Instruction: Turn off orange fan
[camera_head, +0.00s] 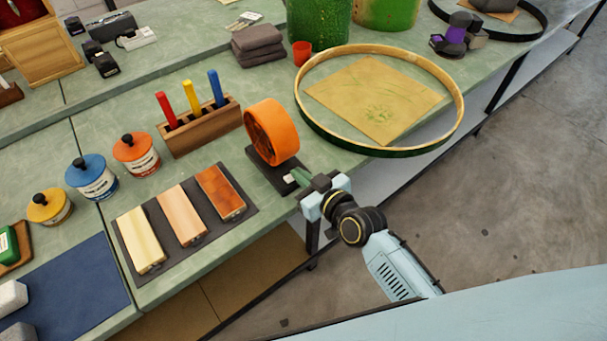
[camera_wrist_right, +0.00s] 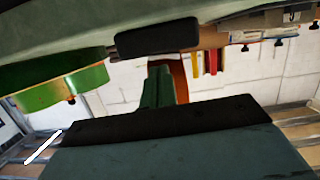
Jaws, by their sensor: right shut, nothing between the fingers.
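The orange fan (camera_head: 272,132) stands on a dark base (camera_head: 268,172) near the front edge of the green bench. A small pale switch part (camera_head: 290,178) shows at the front of the base. My right gripper (camera_head: 298,176) is shut and empty, with its fingertips at the front of the fan base, close to the pale part. I cannot tell whether they touch it. In the right wrist view the shut green fingers (camera_wrist_right: 158,88) cover most of the orange fan (camera_wrist_right: 181,80). My left gripper is not in view.
A wooden hoop (camera_head: 455,90) lies right of the fan around a tan sheet. A wooden block with coloured handles (camera_head: 205,128) stands behind left. A dark mat (camera_head: 130,245) with wood samples lies left. Open floor is at the right.

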